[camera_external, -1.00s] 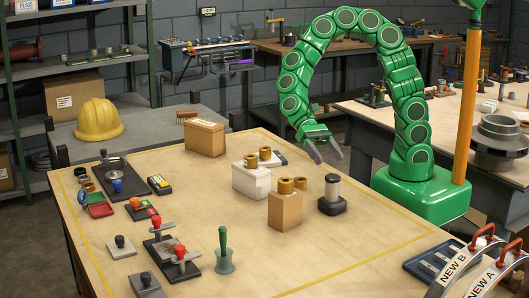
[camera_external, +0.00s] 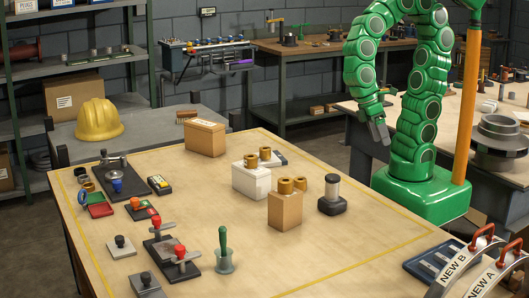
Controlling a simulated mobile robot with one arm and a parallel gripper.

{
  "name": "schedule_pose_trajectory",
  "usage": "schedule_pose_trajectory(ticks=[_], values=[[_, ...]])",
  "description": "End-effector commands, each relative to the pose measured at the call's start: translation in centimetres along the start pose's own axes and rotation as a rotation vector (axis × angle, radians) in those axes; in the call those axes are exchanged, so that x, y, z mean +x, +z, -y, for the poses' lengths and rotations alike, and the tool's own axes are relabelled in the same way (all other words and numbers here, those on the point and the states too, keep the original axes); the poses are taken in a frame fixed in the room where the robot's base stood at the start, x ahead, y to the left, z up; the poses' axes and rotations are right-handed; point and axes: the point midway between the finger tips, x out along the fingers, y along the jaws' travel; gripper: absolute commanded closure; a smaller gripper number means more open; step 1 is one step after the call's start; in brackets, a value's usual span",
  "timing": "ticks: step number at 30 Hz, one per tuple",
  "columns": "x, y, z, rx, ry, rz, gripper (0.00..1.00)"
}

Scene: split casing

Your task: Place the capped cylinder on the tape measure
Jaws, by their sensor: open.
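The capped cylinder (camera_external: 332,190), pale with a dark cap, stands upright on a dark, low, rounded block (camera_external: 331,208) at the right part of the table. This block looks like the tape measure, but its markings are too small to tell. My gripper (camera_external: 380,132) is open and empty, pointing down beyond the table's back right edge. It is clear of the cylinder, above and behind it.
A tan box (camera_external: 285,211) and a white box (camera_external: 250,181), both with brass rings on top, stand left of the cylinder. A yellow and black item (camera_external: 159,185) lies farther left.

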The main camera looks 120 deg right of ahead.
Motion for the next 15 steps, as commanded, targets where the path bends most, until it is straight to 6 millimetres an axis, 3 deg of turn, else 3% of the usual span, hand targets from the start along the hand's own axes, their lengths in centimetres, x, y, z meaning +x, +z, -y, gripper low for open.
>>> schedule_pose_trajectory(ticks=[6, 15], values=[[-0.5, 2.6, -2.8, -0.173, 0.15, -0.083, 0.27], [-1.4, 4.3, -5.4, -0.302, 0.273, -0.152, 0.27]])
